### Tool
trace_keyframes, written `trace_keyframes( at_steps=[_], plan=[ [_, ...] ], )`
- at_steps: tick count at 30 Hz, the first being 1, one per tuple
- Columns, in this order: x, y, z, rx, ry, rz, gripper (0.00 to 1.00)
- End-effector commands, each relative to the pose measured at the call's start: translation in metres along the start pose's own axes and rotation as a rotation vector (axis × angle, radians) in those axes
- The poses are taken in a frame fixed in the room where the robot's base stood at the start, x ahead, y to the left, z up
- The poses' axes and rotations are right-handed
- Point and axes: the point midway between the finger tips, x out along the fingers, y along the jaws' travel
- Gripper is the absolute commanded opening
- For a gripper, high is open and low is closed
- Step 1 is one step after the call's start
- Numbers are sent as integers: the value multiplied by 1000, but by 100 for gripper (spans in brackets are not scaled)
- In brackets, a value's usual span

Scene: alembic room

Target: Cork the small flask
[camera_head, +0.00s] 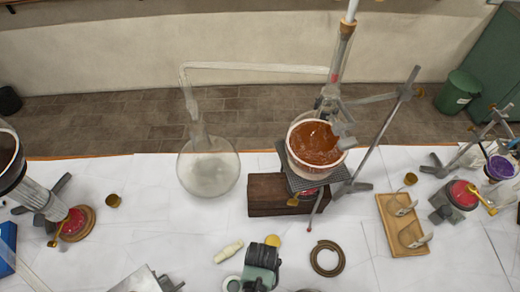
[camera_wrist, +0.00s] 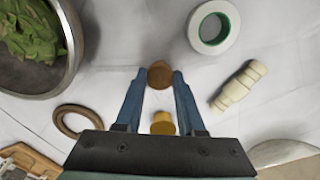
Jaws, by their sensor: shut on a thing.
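My gripper (camera_wrist: 160,75) is shut on a brown, round-topped cork (camera_wrist: 160,76), held between the blue fingertips. In the head view my gripper (camera_head: 262,262) hangs above the front middle of the table, and it hides the cork there. A large clear round flask (camera_head: 208,172) with a bent glass tube stands behind it to the left. A small flask with purple liquid (camera_head: 501,167) is at the far right edge, partly cut off. I cannot tell surely which vessel is the small flask. A small yellow piece (camera_head: 273,240) lies just beyond the gripper and shows between the fingers (camera_wrist: 163,123).
A brown coil (camera_head: 327,258) lies right of the gripper; a cream turned piece (camera_head: 229,250) and a tape roll (camera_wrist: 214,27) lie left. A bowl of orange-brown liquid (camera_head: 316,145) stands on a burner stand behind. A wooden board (camera_head: 403,225) lies at right.

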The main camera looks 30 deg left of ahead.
Motion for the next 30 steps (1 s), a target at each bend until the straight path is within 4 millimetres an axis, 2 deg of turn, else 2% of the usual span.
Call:
trace_keyframes(
  at_steps=[18,30],
  plan=[
    [-26,0,0,0,0,0,0],
    [-28,0,0,0,0,0,0]
  ],
)
